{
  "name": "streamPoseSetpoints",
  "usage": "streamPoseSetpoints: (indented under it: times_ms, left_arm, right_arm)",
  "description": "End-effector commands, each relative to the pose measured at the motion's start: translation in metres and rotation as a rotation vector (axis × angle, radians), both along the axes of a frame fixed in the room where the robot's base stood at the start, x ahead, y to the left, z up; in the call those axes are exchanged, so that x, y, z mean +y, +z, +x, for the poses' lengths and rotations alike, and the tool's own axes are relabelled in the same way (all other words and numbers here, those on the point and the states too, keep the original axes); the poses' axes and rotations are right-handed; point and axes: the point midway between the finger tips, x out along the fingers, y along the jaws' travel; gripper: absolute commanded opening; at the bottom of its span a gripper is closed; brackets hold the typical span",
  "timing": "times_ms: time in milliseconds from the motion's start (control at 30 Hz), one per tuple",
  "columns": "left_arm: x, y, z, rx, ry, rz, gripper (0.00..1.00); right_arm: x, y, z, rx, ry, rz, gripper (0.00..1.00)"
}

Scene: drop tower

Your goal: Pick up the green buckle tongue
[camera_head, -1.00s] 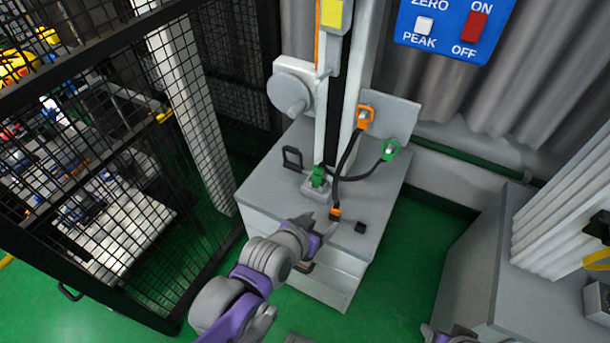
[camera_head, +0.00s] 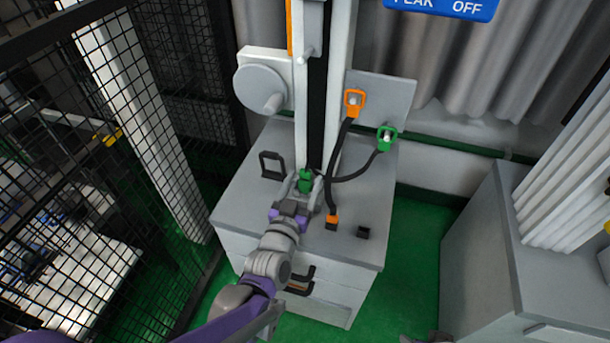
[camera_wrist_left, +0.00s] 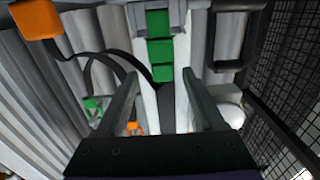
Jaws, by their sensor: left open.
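A green buckle part (camera_head: 305,181) stands upright at the foot of the tower, on the grey bench top. In the left wrist view, its green blocks (camera_wrist_left: 160,48) line up between my fingers, with the upper one in a grey holder. My left gripper (camera_head: 303,187) is open, its fingers on either side of this part; I cannot tell whether they touch it. A green ring-shaped piece (camera_head: 387,138) hangs on a peg of the grey back plate, with a black strap running toward the tower foot. I cannot tell which green piece is the tongue.
An orange ring (camera_head: 354,101) hangs on the plate, its strap reaching an orange block (camera_head: 332,222) on the bench. A small black block (camera_head: 363,232) and a black handle (camera_head: 271,165) stand nearby. A mesh fence (camera_head: 190,90) is at left.

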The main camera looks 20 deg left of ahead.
Motion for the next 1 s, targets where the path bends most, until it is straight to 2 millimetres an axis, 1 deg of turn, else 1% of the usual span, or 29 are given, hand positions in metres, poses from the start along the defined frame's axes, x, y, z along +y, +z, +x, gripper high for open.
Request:
streamPoseSetpoints:
  times_ms: [33,167,300,400,533,733,867,900,967,1000]
  left_arm:
    - [0.000,-0.001,0.006,0.001,0.000,0.000,0.70]
    - [0.001,0.000,0.019,0.001,0.001,0.001,0.70]
    - [0.002,0.002,0.041,0.001,0.001,0.001,0.70]
    - [0.001,0.002,0.053,0.001,0.001,0.000,0.70]
    - [0.001,0.002,0.060,0.001,0.000,0.001,0.70]
    - [0.001,0.003,0.060,0.001,0.000,0.000,0.70]
    - [0.001,0.003,0.060,0.001,0.000,0.000,0.47]
    - [0.001,0.003,0.060,0.001,0.000,0.000,0.39]
    - [0.001,0.003,0.060,0.001,0.000,0.000,0.29]
    - [0.001,0.003,0.060,0.001,0.000,0.000,0.21]
  right_arm:
    - [0.000,-0.001,0.000,0.000,0.000,0.000,0.68]
    - [0.000,-0.004,0.000,0.001,0.000,0.000,0.68]
    - [0.000,-0.008,0.001,0.003,0.000,0.000,0.68]
    - [0.000,-0.010,0.001,0.003,0.000,0.000,0.68]
    - [0.000,-0.010,0.001,0.004,0.000,0.000,0.68]
    - [0.000,-0.010,0.001,0.004,0.000,0.000,0.68]
    - [0.000,-0.010,0.001,0.003,0.000,0.000,0.68]
    - [0.000,-0.010,0.001,0.003,0.000,0.000,0.68]
    - [0.000,-0.010,0.001,0.003,0.000,0.000,0.68]
    - [0.000,-0.010,0.001,0.003,0.000,0.000,0.68]
